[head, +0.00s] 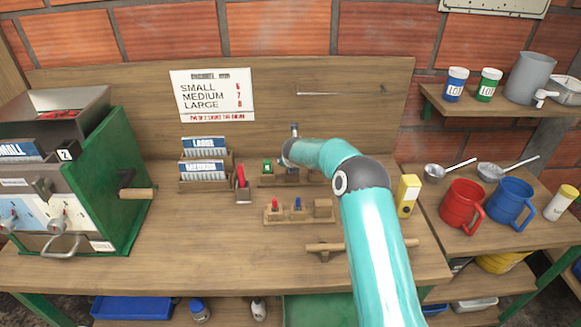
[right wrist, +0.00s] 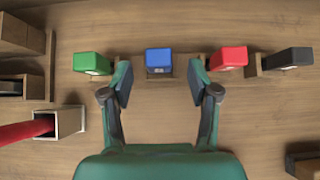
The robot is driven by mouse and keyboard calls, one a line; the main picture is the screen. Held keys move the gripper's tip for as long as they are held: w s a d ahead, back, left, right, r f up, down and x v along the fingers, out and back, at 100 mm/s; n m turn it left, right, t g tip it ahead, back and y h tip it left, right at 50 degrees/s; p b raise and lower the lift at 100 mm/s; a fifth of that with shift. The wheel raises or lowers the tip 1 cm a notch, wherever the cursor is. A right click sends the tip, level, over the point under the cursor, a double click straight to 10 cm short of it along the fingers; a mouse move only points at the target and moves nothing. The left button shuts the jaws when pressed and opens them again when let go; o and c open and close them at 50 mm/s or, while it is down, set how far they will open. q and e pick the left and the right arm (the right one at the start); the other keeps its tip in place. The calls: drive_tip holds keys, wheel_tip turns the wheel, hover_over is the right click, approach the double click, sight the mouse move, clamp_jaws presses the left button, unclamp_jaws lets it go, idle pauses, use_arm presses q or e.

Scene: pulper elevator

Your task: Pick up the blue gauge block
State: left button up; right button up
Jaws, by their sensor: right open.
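The blue gauge block (right wrist: 159,60) sits upright in a wooden rack at the back of the bench in the right wrist view. It stands between a green block (right wrist: 92,64) on its left and a red block (right wrist: 229,58) on its right, with a black block (right wrist: 288,58) farther right. My right gripper (right wrist: 159,82) is open and empty, its fingers spread to the left and right of the blue block. My left gripper is out of view.
A red-handled tool (head: 241,178) stands in a holder left of the rack. In front are a small rack with red and blue pegs (head: 297,204) and a wooden bar (head: 325,247). A yellow box (head: 407,196) stands right of my arm.

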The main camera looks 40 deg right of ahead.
drive_tip(key=p+x, duration=0.1)
drive_tip(key=x, duration=0.2)
drive_tip(key=shift+w+p, duration=0.15)
drive_tip(key=shift+p, duration=0.25)
drive_tip(key=shift+w+d+f, duration=0.2)
drive_tip(key=shift+w+f, duration=0.1)
drive_tip(key=shift+f, duration=0.15)
clamp_jaws()
drive_tip(key=shift+r, duration=0.15)
